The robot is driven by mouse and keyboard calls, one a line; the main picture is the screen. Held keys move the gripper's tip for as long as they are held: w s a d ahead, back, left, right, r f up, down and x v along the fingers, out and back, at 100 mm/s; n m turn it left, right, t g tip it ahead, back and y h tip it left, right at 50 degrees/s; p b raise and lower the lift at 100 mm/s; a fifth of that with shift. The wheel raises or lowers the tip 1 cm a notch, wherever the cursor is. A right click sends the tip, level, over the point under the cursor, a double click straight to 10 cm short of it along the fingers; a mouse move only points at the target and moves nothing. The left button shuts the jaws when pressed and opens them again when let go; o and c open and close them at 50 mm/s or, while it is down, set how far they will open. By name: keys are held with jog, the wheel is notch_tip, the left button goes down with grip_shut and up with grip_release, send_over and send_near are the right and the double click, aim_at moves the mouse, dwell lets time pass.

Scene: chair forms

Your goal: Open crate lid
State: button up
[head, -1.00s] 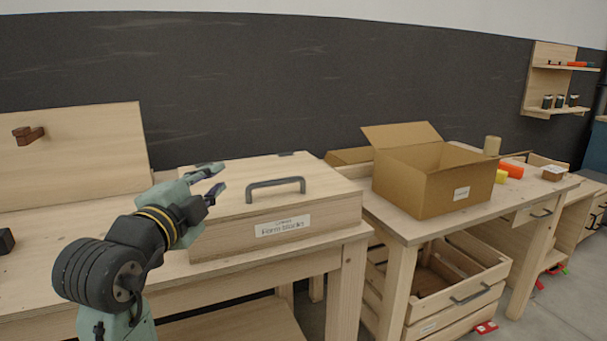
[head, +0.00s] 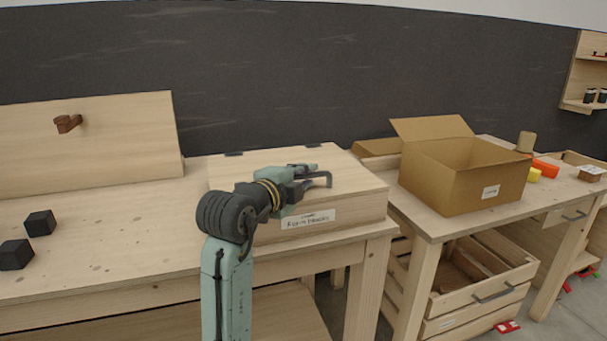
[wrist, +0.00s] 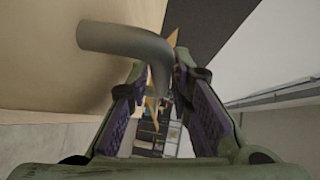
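A closed light-wood crate (head: 350,205) with a white label stands on the near wooden bench. Its flat lid (head: 225,172) lies down on it, with two dark hinges at the back edge. My gripper (head: 303,180) is at the lid's dark grey handle (head: 322,174) and hides the handle's left part. In the wrist view, the handle (wrist: 125,42) comes out from the lid (wrist: 50,50) on the left and bends down toward the gap between my fingers (wrist: 166,100). The fingers are apart. I cannot tell whether either one touches the handle.
Black blocks (head: 40,222) lie on the bench (head: 110,235) at the left, before an upright wooden board (head: 90,150) with a brown peg. An open cardboard box (head: 450,185) stands on the table to the right, above a slatted wooden crate (head: 480,290).

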jog(key=shift+c, duration=0.6)
grip_shut()
